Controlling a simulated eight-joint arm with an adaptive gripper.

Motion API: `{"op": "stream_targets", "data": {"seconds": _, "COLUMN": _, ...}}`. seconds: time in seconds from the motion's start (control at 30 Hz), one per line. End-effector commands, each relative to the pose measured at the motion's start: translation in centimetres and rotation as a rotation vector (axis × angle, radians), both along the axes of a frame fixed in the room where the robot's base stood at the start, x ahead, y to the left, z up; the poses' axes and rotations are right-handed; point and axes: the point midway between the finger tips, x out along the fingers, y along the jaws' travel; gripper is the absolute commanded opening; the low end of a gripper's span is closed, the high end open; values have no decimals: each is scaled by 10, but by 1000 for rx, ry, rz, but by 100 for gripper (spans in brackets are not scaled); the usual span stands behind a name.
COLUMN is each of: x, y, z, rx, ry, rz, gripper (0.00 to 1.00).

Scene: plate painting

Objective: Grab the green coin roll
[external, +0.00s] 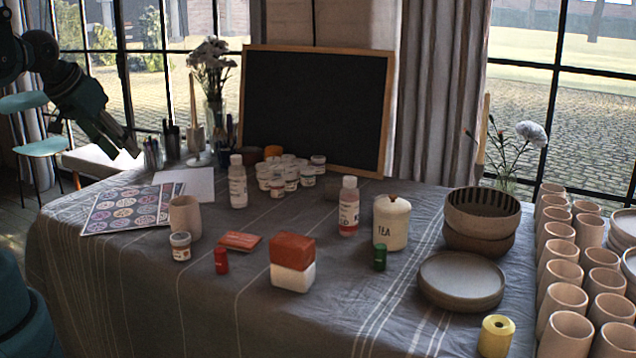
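A small green roll (380,257), likely the coin roll, stands upright on the grey striped tablecloth (345,305). It is just in front of the cream TEA jar (391,223) and right of the red-and-white block (292,262). My gripper (128,148) is at the upper left, above the table's far left corner, well away from the green roll. The gripper is small and dark here, and I cannot tell whether its fingers are open or shut. Nothing visible hangs from it.
A red roll (221,261) and a paint jar (180,246) stand left of the block. A bottle (349,206) stands behind the green roll. Bowls (481,219), plates (461,282), a yellow roll (496,336) and several cups are at right. Cloth in front is clear.

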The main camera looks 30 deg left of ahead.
Motion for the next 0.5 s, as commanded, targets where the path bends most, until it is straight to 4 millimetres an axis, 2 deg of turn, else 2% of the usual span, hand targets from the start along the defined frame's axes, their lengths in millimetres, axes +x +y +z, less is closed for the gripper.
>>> {"op": "stream_targets", "data": {"seconds": 0.5, "x": 6, "y": -5, "z": 5, "rx": 8, "ry": 9, "rz": -23, "gripper": 34}}
